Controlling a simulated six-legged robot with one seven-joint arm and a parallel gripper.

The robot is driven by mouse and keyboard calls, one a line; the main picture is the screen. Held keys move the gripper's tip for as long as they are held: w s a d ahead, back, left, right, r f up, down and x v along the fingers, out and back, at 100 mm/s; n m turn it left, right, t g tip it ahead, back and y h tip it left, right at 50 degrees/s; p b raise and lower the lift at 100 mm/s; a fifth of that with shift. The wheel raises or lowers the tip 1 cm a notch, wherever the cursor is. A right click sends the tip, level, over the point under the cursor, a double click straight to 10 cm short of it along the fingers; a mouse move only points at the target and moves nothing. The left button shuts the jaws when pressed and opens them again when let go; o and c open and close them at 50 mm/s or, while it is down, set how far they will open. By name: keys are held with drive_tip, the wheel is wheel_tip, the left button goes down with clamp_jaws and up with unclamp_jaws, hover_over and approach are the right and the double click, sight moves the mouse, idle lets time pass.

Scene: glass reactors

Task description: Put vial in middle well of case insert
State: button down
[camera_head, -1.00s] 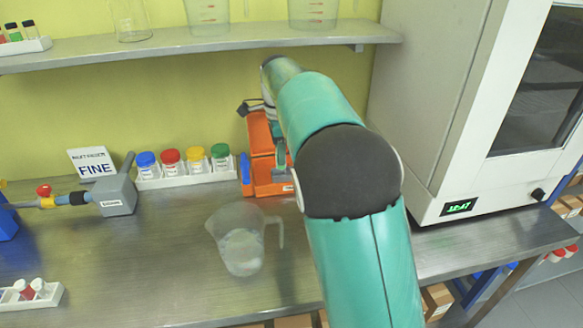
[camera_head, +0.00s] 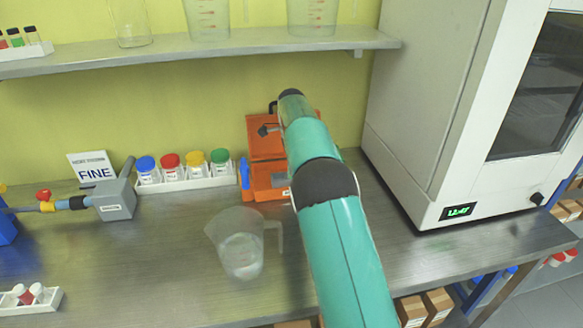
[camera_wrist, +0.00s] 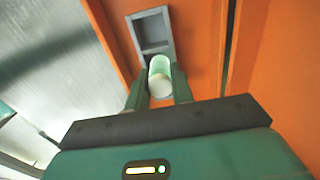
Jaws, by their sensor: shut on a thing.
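The vial (camera_wrist: 160,75), with a pale round end and a green-tinted body, is between the two fingers of my gripper (camera_wrist: 159,88) in the wrist view. My gripper is shut on it. The grey case insert (camera_wrist: 141,20) with recessed wells lies just beyond the vial, inside the orange case. The vial's far end overlaps the near part of the insert; I cannot tell whether it is in a well or above it. In the head view the open orange case (camera_head: 262,180) stands at the back of the bench, and my arm hides the gripper, the vial and the insert.
A clear jug (camera_head: 240,250) stands in front of the case. A white rack (camera_head: 190,182) of jars with coloured lids is left of the case. A large white oven (camera_head: 425,120) stands to the right. The shelf (camera_head: 200,50) runs above.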

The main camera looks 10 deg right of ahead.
drive_tip(key=shift+f, duration=0.6)
drive_tip(key=shift+f, duration=0.1)
